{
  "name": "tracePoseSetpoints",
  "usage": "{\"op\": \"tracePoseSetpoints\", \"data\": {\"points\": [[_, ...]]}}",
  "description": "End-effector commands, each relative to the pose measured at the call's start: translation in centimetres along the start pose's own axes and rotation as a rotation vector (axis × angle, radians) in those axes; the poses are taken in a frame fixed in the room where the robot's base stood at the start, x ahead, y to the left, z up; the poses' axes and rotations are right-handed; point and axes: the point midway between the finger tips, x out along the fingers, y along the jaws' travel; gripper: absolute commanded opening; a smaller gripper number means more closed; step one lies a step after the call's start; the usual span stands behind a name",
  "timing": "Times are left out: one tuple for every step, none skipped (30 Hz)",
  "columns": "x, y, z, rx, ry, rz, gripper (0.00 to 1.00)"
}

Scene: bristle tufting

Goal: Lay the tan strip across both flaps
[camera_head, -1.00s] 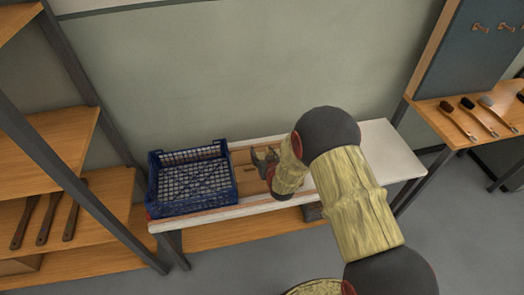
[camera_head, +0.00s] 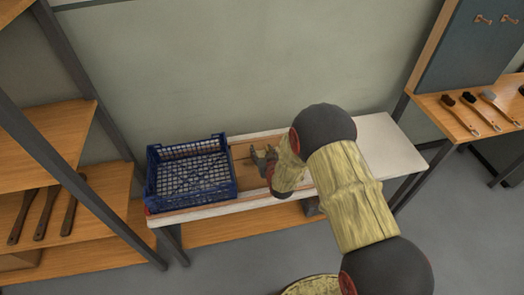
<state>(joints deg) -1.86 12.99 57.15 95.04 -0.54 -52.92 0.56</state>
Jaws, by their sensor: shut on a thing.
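My gripper (camera_head: 258,153) is over the tan, flat-topped surface (camera_head: 240,176) on the bench, just right of the blue crate. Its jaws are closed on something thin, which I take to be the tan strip. Only a thin sliver shows at the fingers' left, and most of it is hidden or too small to make out. The tan surface may be the two flaps, but I cannot tell them apart at this distance. My arm covers the area to the right of the gripper.
A blue mesh crate (camera_head: 190,178) stands on the bench's left end. The white bench top (camera_head: 388,143) is bare at the right. A shelf rack (camera_head: 75,165) with dark handles stands at left. Brushes (camera_head: 470,110) lie on a side table at right.

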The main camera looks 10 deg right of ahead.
Motion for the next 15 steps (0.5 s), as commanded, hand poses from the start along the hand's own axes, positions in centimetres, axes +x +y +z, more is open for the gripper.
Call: {"op": "tracePoseSetpoints", "data": {"points": [[0.07,0.0,0.17,0.0,0.0,0.0,0.34],[0.09,0.0,0.22,0.0,0.0,0.0,0.34],[0.12,0.0,0.29,0.0,0.0,0.0,0.34],[0.14,0.0,0.34,0.0,0.0,0.0,0.34],[0.16,0.0,0.38,0.0,0.0,0.0,0.34],[0.19,0.0,0.45,0.0,0.0,0.0,0.34],[0.21,0.0,0.5,0.0,0.0,0.0,0.34],[0.23,0.0,0.55,0.0,0.0,0.0,0.34],[0.26,0.0,0.62,0.0,0.0,0.0,0.34],[0.28,0.0,0.67,0.0,0.0,0.0,0.34],[0.3,0.01,0.72,0.0,0.0,0.0,0.34],[0.32,0.0,0.79,0.0,0.0,0.0,0.34],[0.32,0.01,0.79,0.0,0.0,0.0,0.46],[0.3,0.0,0.74,0.0,0.0,0.0,0.47],[0.3,0.0,0.72,0.0,0.0,0.0,0.5]]}}
